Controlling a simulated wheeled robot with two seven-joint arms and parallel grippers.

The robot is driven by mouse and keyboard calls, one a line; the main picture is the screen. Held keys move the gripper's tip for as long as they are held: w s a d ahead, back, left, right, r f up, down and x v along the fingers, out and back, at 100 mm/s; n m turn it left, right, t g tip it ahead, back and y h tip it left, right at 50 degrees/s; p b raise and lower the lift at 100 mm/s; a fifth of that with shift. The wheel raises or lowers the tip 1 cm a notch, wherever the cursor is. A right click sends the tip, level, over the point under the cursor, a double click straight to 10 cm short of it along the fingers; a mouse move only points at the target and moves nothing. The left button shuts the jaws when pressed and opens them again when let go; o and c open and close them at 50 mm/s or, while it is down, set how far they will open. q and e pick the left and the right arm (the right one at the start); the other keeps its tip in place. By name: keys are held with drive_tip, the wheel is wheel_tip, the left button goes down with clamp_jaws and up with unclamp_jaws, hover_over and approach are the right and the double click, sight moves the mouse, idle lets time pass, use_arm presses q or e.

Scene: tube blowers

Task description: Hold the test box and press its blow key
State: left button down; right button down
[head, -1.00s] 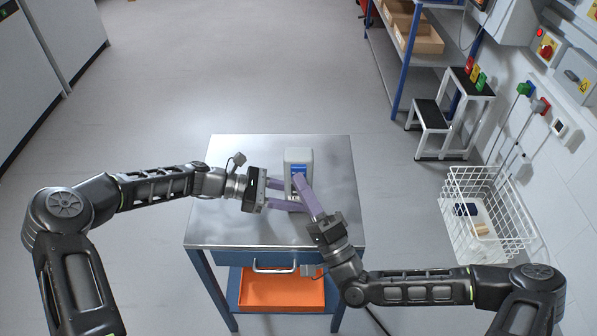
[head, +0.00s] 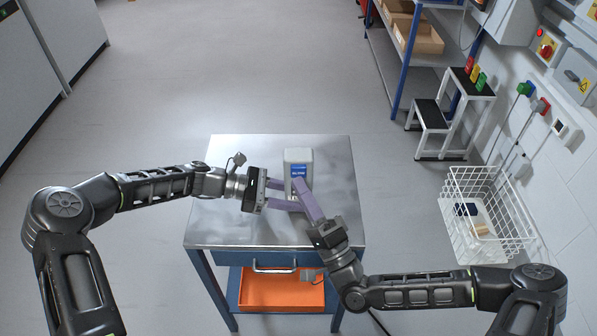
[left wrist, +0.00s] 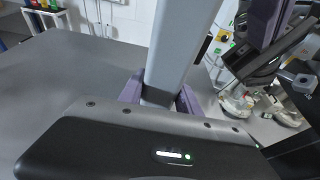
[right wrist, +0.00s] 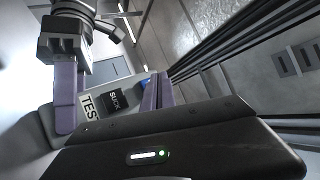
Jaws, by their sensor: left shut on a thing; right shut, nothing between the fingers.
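The test box (head: 299,156) stands upright on the metal table, grey, with a blue panel (head: 298,170) bearing white lettering. My left gripper (head: 294,196) is shut on the test box, one purple finger on each side; the grey body (left wrist: 178,55) also shows between its fingers in the left wrist view. My right gripper (head: 299,182) is shut and empty, its fingertips just in front of the box face; I cannot tell if they touch. The right wrist view shows a TEST label (right wrist: 90,106), a black SUCK key (right wrist: 114,98) and a bit of blue beside my fingers. The blow key is not clearly readable.
The table top (head: 231,222) is otherwise clear. An orange tray (head: 280,290) sits below its drawer. A white wire basket (head: 490,215), a step stool (head: 430,128) and a blue-framed shelf (head: 403,62) stand to the right, apart from the table.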

drive_tip(key=shift+s, duration=2.65)
use_arm(q)
drive_tip(key=c, duration=0.8)
unclamp_jaws()
drive_tip(key=shift+o, duration=0.2)
drive_tip(key=shift+a, duration=0.1)
drive_tip(key=v, duration=1.2)
